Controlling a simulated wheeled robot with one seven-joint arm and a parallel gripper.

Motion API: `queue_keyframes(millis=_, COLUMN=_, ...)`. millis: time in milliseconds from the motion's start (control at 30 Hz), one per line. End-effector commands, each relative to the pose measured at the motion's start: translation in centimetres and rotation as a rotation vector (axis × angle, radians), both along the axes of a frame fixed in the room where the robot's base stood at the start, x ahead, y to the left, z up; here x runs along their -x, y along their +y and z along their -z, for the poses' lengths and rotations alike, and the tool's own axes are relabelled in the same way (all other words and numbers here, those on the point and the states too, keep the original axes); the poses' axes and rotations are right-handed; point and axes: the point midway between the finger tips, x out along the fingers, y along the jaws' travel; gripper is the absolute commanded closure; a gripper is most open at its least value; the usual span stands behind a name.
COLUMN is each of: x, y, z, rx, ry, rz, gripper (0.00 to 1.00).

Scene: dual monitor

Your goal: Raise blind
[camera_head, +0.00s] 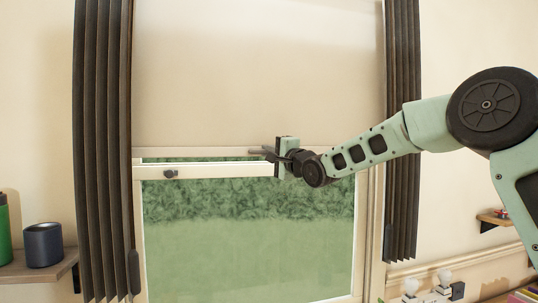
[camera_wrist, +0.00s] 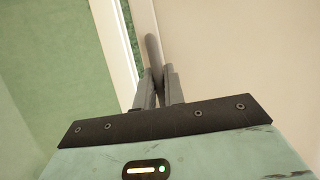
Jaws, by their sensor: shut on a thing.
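The beige roller blind (camera_head: 255,75) hangs over the upper part of the window. Its bottom bar (camera_head: 195,153) lies just above the window's middle rail. My gripper (camera_head: 268,153) is at this bottom edge, right of its middle, pointing left. In the wrist view, the fingers of my gripper (camera_wrist: 158,88) are shut on a grey rounded pull (camera_wrist: 152,50) at the blind's edge. The blind's cloth (camera_wrist: 220,50) fills the right of that view. The part of the pull between the fingers is hidden.
Dark curtains hang at the left (camera_head: 102,150) and right (camera_head: 402,130) of the window. The window rail (camera_head: 225,171) with a dark latch (camera_head: 171,173) runs just below the blind. A shelf (camera_head: 40,268) holds a dark cylinder (camera_head: 43,245) and a green bottle (camera_head: 4,230).

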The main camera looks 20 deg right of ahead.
Motion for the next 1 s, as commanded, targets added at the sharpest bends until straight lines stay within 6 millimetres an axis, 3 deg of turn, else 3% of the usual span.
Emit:
queue_keyframes(millis=100, x=0.0, y=-0.1, z=0.0, rx=-0.001, ry=-0.001, rz=0.001, gripper=1.0)
queue_keyframes(millis=200, x=0.0, y=-0.1, z=0.0, rx=0.0, ry=0.0, rz=0.001, gripper=0.68)
queue_keyframes(millis=633, x=0.9, y=-0.5, z=0.3, rx=0.0, ry=-0.001, rz=0.001, gripper=0.68)
queue_keyframes(millis=1000, x=8.0, y=-3.6, z=1.9, rx=0.005, ry=-0.001, rz=0.005, gripper=0.68)
